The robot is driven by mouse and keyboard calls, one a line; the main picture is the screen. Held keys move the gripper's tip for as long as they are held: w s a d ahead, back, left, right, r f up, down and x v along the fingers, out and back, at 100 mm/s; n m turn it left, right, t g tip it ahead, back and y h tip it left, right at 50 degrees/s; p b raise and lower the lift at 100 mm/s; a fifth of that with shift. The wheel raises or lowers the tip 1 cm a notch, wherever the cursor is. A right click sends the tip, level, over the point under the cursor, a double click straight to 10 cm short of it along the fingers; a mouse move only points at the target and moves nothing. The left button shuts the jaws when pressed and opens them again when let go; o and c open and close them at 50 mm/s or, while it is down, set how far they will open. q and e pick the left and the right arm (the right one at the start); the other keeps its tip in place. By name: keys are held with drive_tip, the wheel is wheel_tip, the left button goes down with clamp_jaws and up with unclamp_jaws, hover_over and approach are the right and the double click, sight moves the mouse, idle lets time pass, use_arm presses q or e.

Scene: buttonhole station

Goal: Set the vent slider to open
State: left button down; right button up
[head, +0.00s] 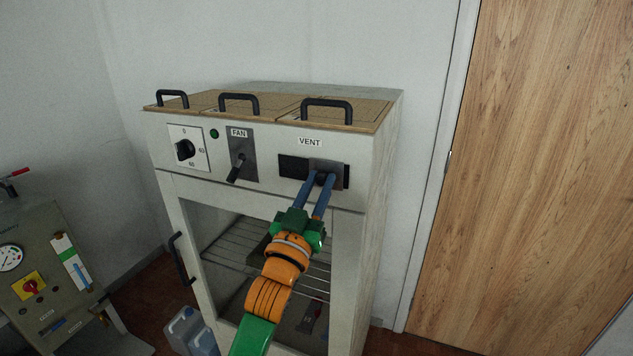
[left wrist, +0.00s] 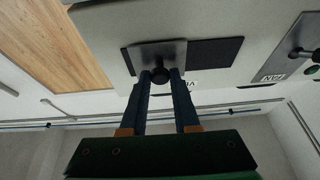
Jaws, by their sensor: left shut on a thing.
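The vent slider is a grey metal plate (head: 327,167) with a dark round knob (left wrist: 160,75), set in a black slot (head: 292,167) below the VENT label (head: 310,142). In the head view the plate sits toward the right of the slot. A wide black stretch shows on its left and a thin strip on its right. My left gripper (head: 321,179), with blue fingers, is shut on the knob; in the left wrist view its fingers (left wrist: 160,82) lie on either side of it. My right gripper is not in view.
Left of the vent are the FAN lever (head: 236,169), a green lamp (head: 214,133) and a dial (head: 185,149). Black handles stand on the cabinet's top. The glass door (head: 230,245) is below. A panel with a gauge (head: 10,257) stands at far left; a wooden door (head: 540,170) is at right.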

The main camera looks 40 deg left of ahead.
use_arm(q)
drive_tip(key=shift+d, duration=0.25)
drive_tip(key=shift+a+f, duration=0.15)
drive_tip(key=shift+a, duration=0.15)
drive_tip(key=c, duration=0.9)
unclamp_jaws()
drive_tip(key=shift+d, duration=0.1)
drive_tip(key=shift+o, duration=1.1)
drive_tip(key=shift+w+d, duration=0.1)
drive_tip(key=shift+d, duration=0.2)
